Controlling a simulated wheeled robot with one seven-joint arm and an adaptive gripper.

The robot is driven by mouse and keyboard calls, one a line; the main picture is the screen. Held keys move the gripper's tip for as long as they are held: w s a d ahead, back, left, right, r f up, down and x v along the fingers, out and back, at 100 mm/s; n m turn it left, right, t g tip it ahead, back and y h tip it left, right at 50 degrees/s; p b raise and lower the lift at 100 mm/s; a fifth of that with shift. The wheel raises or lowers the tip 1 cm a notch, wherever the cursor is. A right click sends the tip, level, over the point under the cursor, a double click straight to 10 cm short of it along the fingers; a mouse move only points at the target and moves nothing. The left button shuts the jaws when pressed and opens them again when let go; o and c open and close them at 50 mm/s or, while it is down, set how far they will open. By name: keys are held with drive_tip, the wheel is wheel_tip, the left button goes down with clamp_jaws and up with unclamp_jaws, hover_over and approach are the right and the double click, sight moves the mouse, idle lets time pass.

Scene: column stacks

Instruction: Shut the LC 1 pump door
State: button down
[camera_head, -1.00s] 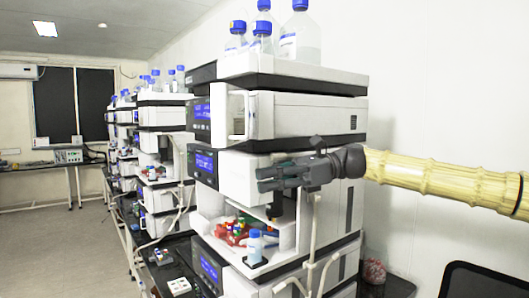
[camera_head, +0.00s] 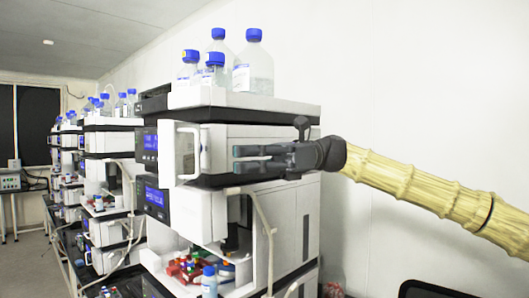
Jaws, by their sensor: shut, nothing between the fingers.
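The nearest instrument stack stands at centre in the head view. Its upper module (camera_head: 255,142) has a white door (camera_head: 189,176) at its front left, standing open with its edge and inner side showing. I take this to be the LC 1 pump door; no label is readable. My gripper (camera_head: 235,158) is shut and empty, with its dark fingers pointing left. In the picture it is right of the door, across the side of the upper module. The gap in depth between it and the module or door cannot be told.
Solvent bottles (camera_head: 253,66) stand in a white tray (camera_head: 230,98) on top of the stack. Tubing (camera_head: 266,225) hangs in front of the lower module. A small blue-capped bottle (camera_head: 209,284) and coloured items sit in the open bay below. More stacks line up at left.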

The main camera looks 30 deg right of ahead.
drive_tip(key=a+p, duration=0.2)
drive_tip(key=a, duration=0.4)
drive_tip(key=shift+s, duration=0.2)
drive_tip(key=shift+a, duration=0.25)
